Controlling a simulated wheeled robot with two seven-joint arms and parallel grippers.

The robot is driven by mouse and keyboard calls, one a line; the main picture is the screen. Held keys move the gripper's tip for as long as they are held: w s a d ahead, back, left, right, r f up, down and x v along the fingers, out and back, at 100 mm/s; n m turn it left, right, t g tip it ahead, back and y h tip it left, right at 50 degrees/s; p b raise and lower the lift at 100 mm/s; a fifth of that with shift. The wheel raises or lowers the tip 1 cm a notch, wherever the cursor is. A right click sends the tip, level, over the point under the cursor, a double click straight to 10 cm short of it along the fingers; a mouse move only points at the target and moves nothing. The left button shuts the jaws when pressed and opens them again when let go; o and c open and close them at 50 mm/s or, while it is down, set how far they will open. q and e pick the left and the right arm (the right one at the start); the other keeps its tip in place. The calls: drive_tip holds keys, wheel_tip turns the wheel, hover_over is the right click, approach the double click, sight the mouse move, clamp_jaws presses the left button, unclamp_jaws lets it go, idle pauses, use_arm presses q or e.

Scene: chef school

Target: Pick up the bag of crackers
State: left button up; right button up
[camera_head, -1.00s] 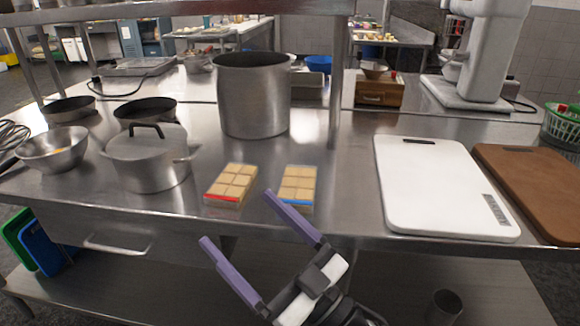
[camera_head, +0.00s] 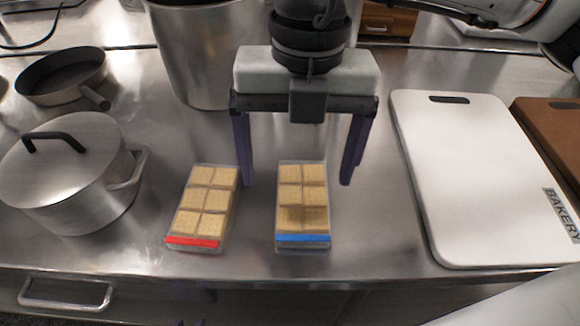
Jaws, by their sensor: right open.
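Two clear packs of square crackers lie on the steel table. One pack has a red strip (camera_head: 203,207) and lies left of centre. The other has a blue strip (camera_head: 303,207) and lies to its right, with a gap between them. My right gripper (camera_head: 297,182) is open, pointing down, with its purple fingers wide apart. One finger is on each side of the blue-strip pack's far end, and nothing is held. I cannot tell the exact height of the fingertips above the table. My left gripper is not in view.
A lidded pot (camera_head: 70,170) and a frying pan (camera_head: 62,76) stand at left. A tall stockpot (camera_head: 190,60) stands behind the packs. A white cutting board (camera_head: 480,180) lies at right, beside a brown board (camera_head: 545,130). The table's front edge is close to the packs.

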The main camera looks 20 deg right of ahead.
sight(303, 203)
drive_tip(key=f, duration=0.1)
drive_tip(key=d+f, duration=0.1)
drive_tip(key=w+f, duration=0.1)
drive_tip(key=shift+d+f+m+t+h, duration=0.1)
drive_tip(key=shift+d+m+t+h, duration=0.15)
drive_tip(key=shift+m+t+h, duration=0.05)
wheel_tip(303, 203, down, 6)
drive_tip(key=shift+s+a+f+p, duration=0.1)
drive_tip(key=shift+s+f+p, duration=0.1)
drive_tip(key=shift+p, duration=0.55)
drive_tip(key=shift+c, duration=0.3)
drive_tip(key=shift+w, duration=0.1)
drive_tip(key=c, duration=1.1)
drive_tip(key=shift+r, duration=0.1)
